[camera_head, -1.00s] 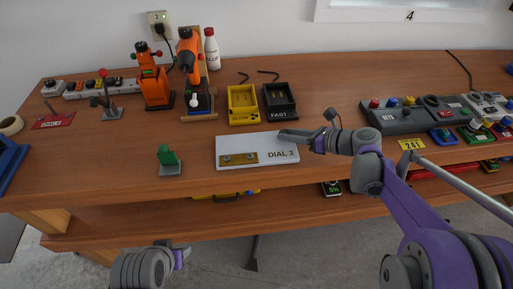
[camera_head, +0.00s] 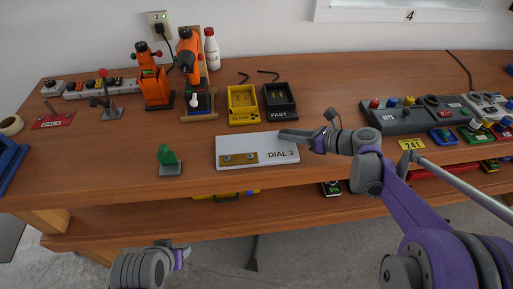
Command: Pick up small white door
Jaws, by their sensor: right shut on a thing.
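The small white door (camera_head: 235,143) is a flat white panel marked "DIAL 3", with a brass strip (camera_head: 238,159) along its lower left part. It lies on the wooden bench (camera_head: 340,90) near the front edge. My right gripper (camera_head: 289,136) reaches in from the right and is shut at the door's upper right edge. The gripper hides that corner of the door. My left arm's end (camera_head: 150,268) shows low at the left, below the bench front, away from the door. Its fingers are not clear.
A green switch on a grey base (camera_head: 169,160) stands just left of the door. A grey button panel (camera_head: 412,115) is at right.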

